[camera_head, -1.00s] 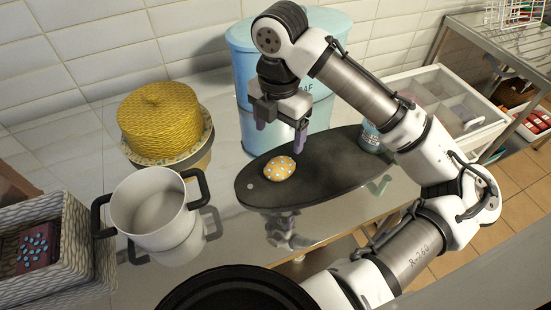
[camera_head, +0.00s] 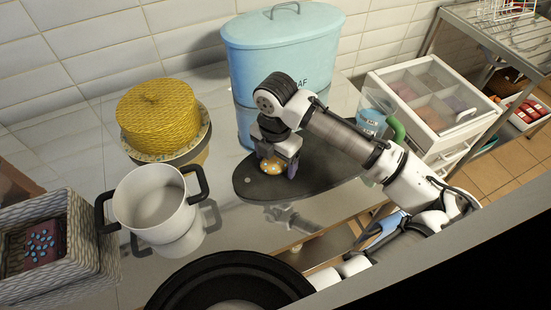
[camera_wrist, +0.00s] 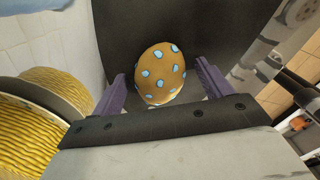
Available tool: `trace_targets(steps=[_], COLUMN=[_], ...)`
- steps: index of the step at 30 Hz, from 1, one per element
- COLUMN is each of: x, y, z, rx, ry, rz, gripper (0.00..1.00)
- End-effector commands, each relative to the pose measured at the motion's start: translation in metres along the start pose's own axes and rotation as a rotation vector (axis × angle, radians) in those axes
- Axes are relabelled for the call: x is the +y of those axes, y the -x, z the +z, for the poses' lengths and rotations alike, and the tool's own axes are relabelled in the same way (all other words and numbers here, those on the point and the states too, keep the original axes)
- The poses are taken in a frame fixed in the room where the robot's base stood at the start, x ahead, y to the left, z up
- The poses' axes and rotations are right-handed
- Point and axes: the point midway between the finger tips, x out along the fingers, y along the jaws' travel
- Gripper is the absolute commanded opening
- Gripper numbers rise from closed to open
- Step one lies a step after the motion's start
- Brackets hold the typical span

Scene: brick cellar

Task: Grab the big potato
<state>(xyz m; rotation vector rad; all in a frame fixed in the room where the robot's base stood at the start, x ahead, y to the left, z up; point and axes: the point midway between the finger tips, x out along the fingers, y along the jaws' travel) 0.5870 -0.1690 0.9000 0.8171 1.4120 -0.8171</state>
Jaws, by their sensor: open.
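The potato (camera_head: 271,166) is a rounded orange-brown thing with pale blue spots, lying on the dark oval board (camera_head: 320,172). My gripper (camera_head: 277,169) is lowered over it, its purple fingers on either side. In the wrist view the whole potato (camera_wrist: 160,74) shows between the two open fingers (camera_wrist: 164,82), with a small gap to each. In the head view my gripper hides part of the potato.
A blue lidded bin (camera_head: 283,50) stands close behind the board. A yellow woven container (camera_head: 158,117), a white pot (camera_head: 155,200) and a black pan (camera_head: 230,285) are to the left and front. A clear blue-tinted container (camera_head: 371,122) stands at the board's right end.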

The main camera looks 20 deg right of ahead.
Motion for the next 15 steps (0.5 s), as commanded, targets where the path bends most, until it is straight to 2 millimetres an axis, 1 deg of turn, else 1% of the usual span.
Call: trace_targets(steps=[6,15], x=[-0.0001,-0.0001], y=[-0.0013,-0.0009], z=[0.0,0.0], rx=[0.0,0.0], ry=[0.0,0.0], rz=[0.0,0.0], gripper=[0.78,0.39])
